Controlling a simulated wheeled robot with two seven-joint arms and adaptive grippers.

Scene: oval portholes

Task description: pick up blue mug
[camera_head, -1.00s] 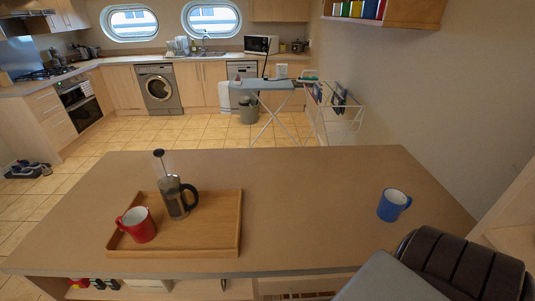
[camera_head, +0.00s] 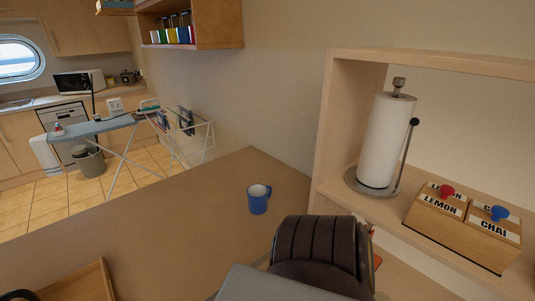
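The blue mug (camera_head: 259,199) stands upright on the brown countertop (camera_head: 175,215), near its right end, with its handle to the right. A dark padded, rounded object with a grey part covers the bottom middle of the view, just in front of the mug and apart from it. Neither of my grippers can be made out in the head view.
A wooden tray (camera_head: 100,284) edge shows at lower left. On the right, wooden shelving (camera_head: 335,130) holds a paper towel roll (camera_head: 384,140) and a tea box (camera_head: 462,226). An ironing board (camera_head: 100,127) and drying rack (camera_head: 185,135) stand beyond the counter. The counter left of the mug is clear.

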